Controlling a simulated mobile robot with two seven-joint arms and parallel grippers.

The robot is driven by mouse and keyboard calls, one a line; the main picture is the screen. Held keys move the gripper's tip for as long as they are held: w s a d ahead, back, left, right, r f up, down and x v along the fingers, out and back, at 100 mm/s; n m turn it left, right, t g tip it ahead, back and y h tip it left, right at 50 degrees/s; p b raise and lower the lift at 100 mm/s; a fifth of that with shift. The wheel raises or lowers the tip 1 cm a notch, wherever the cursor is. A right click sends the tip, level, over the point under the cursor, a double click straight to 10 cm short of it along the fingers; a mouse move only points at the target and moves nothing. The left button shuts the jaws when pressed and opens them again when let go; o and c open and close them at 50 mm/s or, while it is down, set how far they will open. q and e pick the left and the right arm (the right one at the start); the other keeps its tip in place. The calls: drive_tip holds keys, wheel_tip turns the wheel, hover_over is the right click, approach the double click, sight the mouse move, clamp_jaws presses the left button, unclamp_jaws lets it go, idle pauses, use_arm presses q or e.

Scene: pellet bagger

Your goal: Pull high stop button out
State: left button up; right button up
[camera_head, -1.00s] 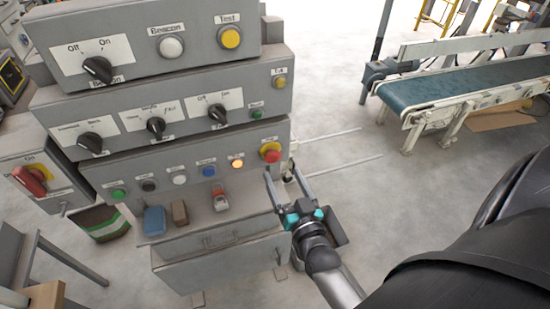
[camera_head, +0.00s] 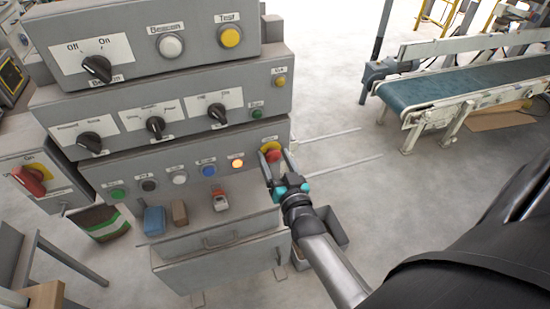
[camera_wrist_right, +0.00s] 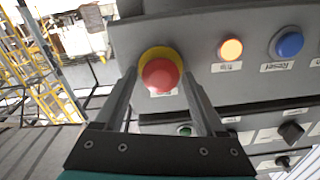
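The stop button (camera_head: 272,154) is a red mushroom head on a yellow ring, at the right end of the lowest control panel (camera_head: 225,175). In the right wrist view the red head (camera_wrist_right: 161,75) sits between the two fingers, near their tips. My right gripper (camera_head: 273,160) is open, its fingers on either side of the button; it also shows in the right wrist view (camera_wrist_right: 160,85). I see gaps between the fingers and the red head. In the head view the fingers partly hide the button. My left gripper is not in view.
A lit orange button (camera_head: 237,163) and a blue button (camera_head: 209,171) sit left of the stop button. A blue block (camera_head: 154,221), a brown block (camera_head: 179,212) and a red-and-white item (camera_head: 220,199) lie on the ledge below. A conveyor (camera_head: 455,88) stands at the right, with open floor between.

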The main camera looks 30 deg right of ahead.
clamp_jaws()
idle(0.3)
idle(0.4)
